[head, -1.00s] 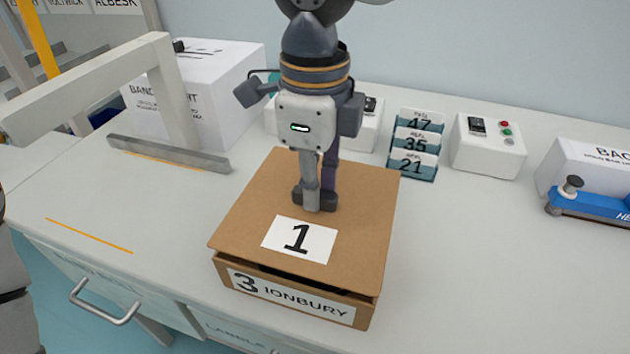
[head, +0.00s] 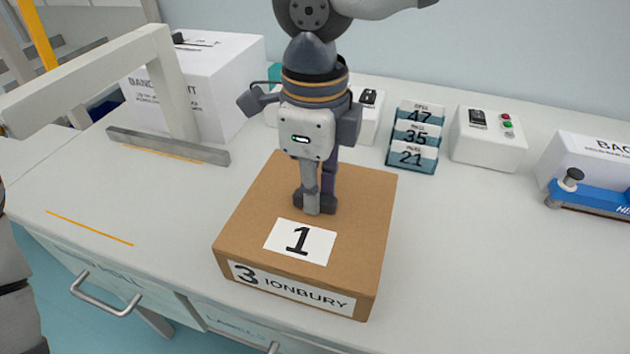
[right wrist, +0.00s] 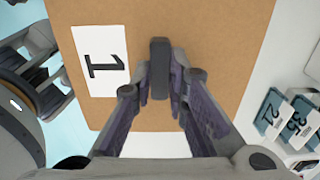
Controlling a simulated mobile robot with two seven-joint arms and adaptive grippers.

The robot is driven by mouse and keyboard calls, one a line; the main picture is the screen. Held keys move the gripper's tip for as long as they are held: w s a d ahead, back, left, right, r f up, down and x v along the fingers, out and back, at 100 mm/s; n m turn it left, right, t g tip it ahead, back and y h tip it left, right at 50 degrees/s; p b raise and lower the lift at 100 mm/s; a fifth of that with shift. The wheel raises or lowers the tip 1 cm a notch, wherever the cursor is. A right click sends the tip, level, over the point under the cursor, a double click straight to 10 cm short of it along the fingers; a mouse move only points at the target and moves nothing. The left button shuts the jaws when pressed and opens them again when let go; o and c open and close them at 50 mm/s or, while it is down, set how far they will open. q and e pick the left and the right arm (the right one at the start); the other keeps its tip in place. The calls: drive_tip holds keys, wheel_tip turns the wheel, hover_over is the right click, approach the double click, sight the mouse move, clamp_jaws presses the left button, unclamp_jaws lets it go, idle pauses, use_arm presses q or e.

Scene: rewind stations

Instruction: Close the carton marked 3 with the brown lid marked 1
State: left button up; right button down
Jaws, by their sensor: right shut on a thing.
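The brown lid marked 1 (head: 357,205) lies level on the carton marked 3 (head: 300,291). Its edges line up with the carton's walls, and no gap shows at the front. The carton's front label reads 3 IONBURY. My right gripper (head: 314,205) points down at the lid's middle. In the right wrist view its fingers (right wrist: 160,92) are shut on the lid's dark upright handle (right wrist: 160,62). The carton's inside and far sides are hidden. Part of my left gripper (right wrist: 50,75) shows at the left of the right wrist view; its jaw opening is unclear.
A white box (head: 205,85) and a pale frame (head: 175,95) stand at the left. Numbered teal cards (head: 414,140) and a white button box (head: 490,140) stand behind. A blue tool (head: 590,198) lies at the right. The bench right of the carton is clear.

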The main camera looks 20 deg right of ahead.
drive_tip(key=c, duration=1.5)
unclamp_jaws()
wheel_tip(320, 180, up, 12)
